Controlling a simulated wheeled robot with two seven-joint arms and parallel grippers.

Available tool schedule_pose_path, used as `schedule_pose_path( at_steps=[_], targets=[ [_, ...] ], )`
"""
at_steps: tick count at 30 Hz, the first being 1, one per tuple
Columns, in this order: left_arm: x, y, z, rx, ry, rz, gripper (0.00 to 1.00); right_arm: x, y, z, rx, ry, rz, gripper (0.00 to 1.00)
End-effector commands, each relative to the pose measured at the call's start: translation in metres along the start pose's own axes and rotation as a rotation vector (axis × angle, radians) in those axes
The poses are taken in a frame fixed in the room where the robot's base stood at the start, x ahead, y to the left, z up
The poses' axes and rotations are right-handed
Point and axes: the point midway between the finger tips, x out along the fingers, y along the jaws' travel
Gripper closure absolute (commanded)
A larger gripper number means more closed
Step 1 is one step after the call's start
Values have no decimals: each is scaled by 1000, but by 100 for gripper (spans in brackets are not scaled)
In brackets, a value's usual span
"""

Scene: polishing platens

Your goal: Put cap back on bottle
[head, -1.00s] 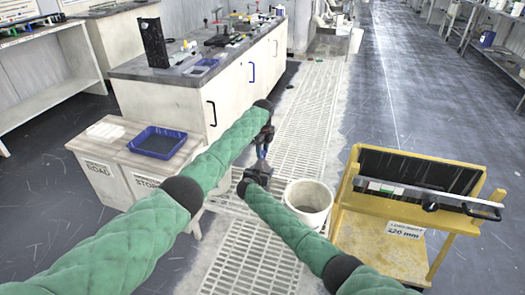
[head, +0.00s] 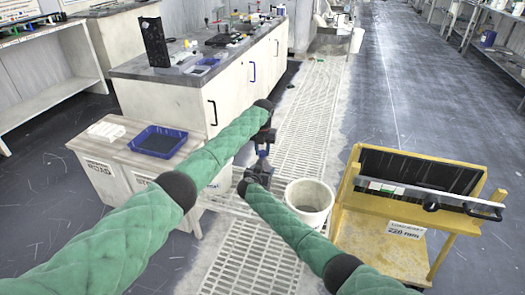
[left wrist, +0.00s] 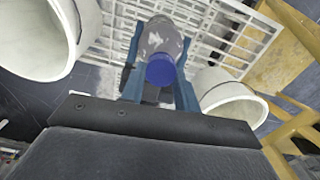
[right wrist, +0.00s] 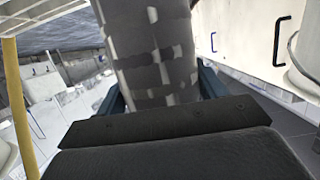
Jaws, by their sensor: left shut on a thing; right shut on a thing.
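In the left wrist view, a blue round cap (left wrist: 161,71) sits between the blue fingers of my left gripper (left wrist: 160,55), which is shut on it. The greyish bottle (left wrist: 160,36) extends away beyond the cap, in line with it. Whether the cap touches the bottle's neck is hidden. In the right wrist view, the bottle is a wide grey cylinder with pale patches (right wrist: 155,50), filling the space between the fingers of my right gripper (right wrist: 162,88), which is shut on it. In the head view, my left gripper is just above my right one, and the dark wrists hide most of the bottle.
A white bucket (head: 309,215) stands on the pale floor grating (head: 255,250), right of my grippers. A yellow cart (head: 400,260) is further right. A low cabinet with a blue tray (head: 158,154) stands at left, and a long bench (head: 160,76) behind it.

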Motion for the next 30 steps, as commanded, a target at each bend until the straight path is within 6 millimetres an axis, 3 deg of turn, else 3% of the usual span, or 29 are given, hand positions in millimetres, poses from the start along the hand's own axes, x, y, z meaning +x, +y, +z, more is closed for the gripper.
schedule_pose_path(
  at_steps=[6, 7, 9, 10, 20, 30],
  targets=[
    [-1, 1, 1, -3, -3, 1, 90, 0, 0, 1, 0, -1, 1, 94],
    [-1, 1, 1, -3, -2, 1, 63, 0, 0, 1, 0, -1, 1, 94],
    [-1, 1, 1, -3, -2, 1, 49, 0, 0, 1, 0, -1, 1, 94],
    [-1, 1, 1, -3, -2, 1, 47, 0, 0, 1, 0, -1, 1, 94],
    [-3, 0, 0, -3, -2, 0, 47, 0, 0, 1, 0, -1, 0, 94],
    [-38, 0, 1, -3, -2, -1, 47, 0, 0, 1, 0, -1, 0, 94]
  ],
)
